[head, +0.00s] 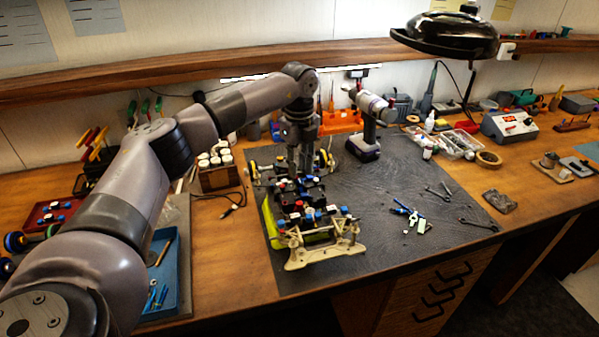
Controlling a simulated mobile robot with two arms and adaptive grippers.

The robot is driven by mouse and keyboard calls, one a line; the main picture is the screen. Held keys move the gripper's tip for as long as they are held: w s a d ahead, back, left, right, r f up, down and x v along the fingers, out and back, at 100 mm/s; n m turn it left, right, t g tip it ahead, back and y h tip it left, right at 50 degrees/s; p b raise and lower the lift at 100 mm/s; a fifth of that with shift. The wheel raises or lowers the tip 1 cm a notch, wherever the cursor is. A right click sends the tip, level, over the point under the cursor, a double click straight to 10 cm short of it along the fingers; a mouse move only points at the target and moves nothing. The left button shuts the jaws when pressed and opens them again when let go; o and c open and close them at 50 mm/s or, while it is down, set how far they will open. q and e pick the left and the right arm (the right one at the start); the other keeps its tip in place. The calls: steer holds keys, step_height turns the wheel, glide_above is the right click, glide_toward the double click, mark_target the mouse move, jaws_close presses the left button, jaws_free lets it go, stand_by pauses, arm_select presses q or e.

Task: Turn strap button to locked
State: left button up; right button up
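The RC racecar (318,238) stands on the dark mat, with a cream front frame, yellow-green side parts and several red, blue and black parts on top. My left gripper (306,170) points down over the far half of the car, its fingers close to the parts there. Whether the fingers touch anything is too small to tell, and so is their opening. The strap button cannot be made out; the gripper may cover it. My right gripper is not in view.
The dark mat (440,250) is mostly clear right of the car. Pliers (408,212) and wrenches (478,225) lie on it. A cordless drill (366,130) stands behind. A blue tray (160,275) is at left. A black lamp (445,35) hangs over the back right.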

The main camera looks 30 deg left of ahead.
mark_target(300, 180)
arm_select(q)
steer(key=shift+f+p, duration=0.35)
steer(key=shift+f, duration=1.6)
steer(key=shift+c, duration=0.3)
jaws_close()
